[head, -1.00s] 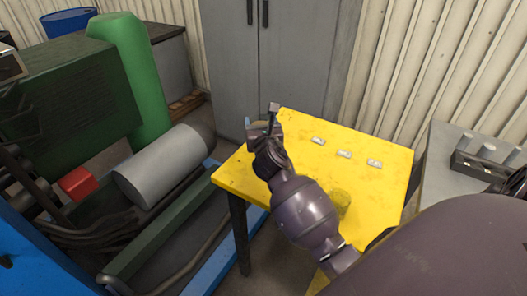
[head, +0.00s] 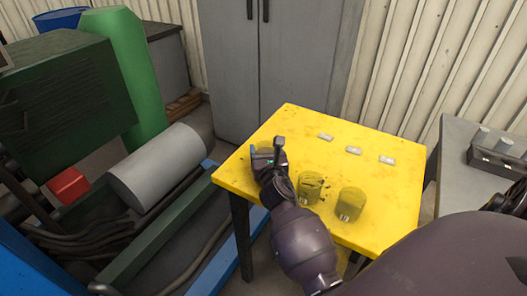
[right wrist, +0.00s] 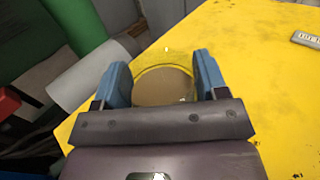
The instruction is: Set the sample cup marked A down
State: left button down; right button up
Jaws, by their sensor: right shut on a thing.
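My right gripper (head: 266,160) is over the left part of the yellow table (head: 372,225). Its blue fingers are on both sides of a clear, yellow-tinted cup (right wrist: 165,84) with a round brown area inside, and it is shut on that cup. The gripper mostly hides this cup in the head view. I cannot read a mark on it, nor tell whether its base touches the table. Two similar see-through cups, a middle one (head: 311,186) and a right one (head: 350,203), stand on the table to the right of the gripper. My left gripper is not in view.
Three small pale label plates (head: 325,137) (head: 353,150) (head: 386,160) lie in a row towards the table's back right. A grey side table (head: 452,180) with a metal rack (head: 495,158) stands right. A grey cylinder (head: 160,165) and green machinery are left.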

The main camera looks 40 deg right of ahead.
jog(key=shift+r, duration=0.2)
jog(key=shift+f, duration=0.2)
jog(key=o, duration=0.9)
jog(key=shift+r, duration=0.25)
jog(key=shift+v, duration=3.75)
jog(key=shift+f, duration=0.1)
